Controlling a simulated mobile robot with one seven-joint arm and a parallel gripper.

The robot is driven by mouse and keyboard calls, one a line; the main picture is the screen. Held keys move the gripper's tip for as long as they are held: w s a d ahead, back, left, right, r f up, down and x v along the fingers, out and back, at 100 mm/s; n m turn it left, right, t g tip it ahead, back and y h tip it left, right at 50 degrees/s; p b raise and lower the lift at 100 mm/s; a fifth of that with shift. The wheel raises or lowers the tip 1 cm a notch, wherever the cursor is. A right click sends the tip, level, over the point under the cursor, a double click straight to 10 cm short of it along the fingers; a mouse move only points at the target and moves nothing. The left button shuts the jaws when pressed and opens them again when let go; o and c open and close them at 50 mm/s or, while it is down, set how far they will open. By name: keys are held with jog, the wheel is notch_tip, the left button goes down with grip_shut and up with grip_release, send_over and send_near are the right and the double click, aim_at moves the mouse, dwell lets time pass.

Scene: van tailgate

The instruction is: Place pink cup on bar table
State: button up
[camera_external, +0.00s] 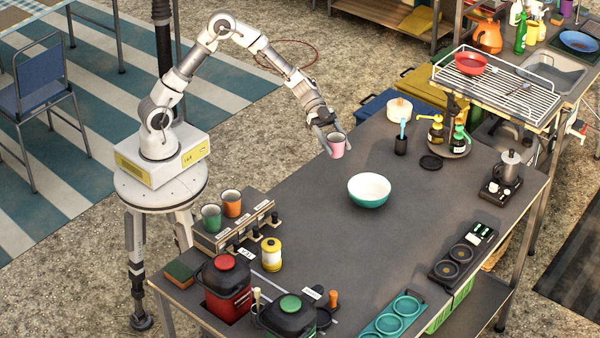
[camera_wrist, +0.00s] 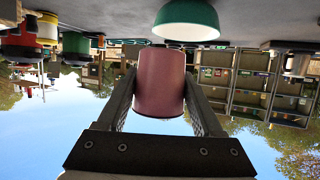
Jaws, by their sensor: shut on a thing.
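The pink cup (camera_external: 337,146) is in my gripper (camera_external: 326,134), near the far left edge of the dark bar table (camera_external: 300,215). In the wrist view the cup (camera_wrist: 161,82) sits between the two fingers of my gripper (camera_wrist: 160,90), which touch its sides. That view is upside down, with the table along its top. In the external view the cup looks upright. I cannot tell whether its base touches the table or hangs just above or beside the edge.
A white and teal bowl (camera_external: 369,190) stands close by, also in the wrist view (camera_wrist: 187,22). Green (camera_external: 211,217) and orange (camera_external: 231,203) cups stand on a rack.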

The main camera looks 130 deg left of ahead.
send_over(353, 164)
notch_tip(353, 164, down, 7)
notch_tip(353, 164, down, 4)
jog(key=shift+f, duration=0.1)
jog(key=shift+f, duration=0.1)
dwell(0.3)
jog(key=o, duration=1.4)
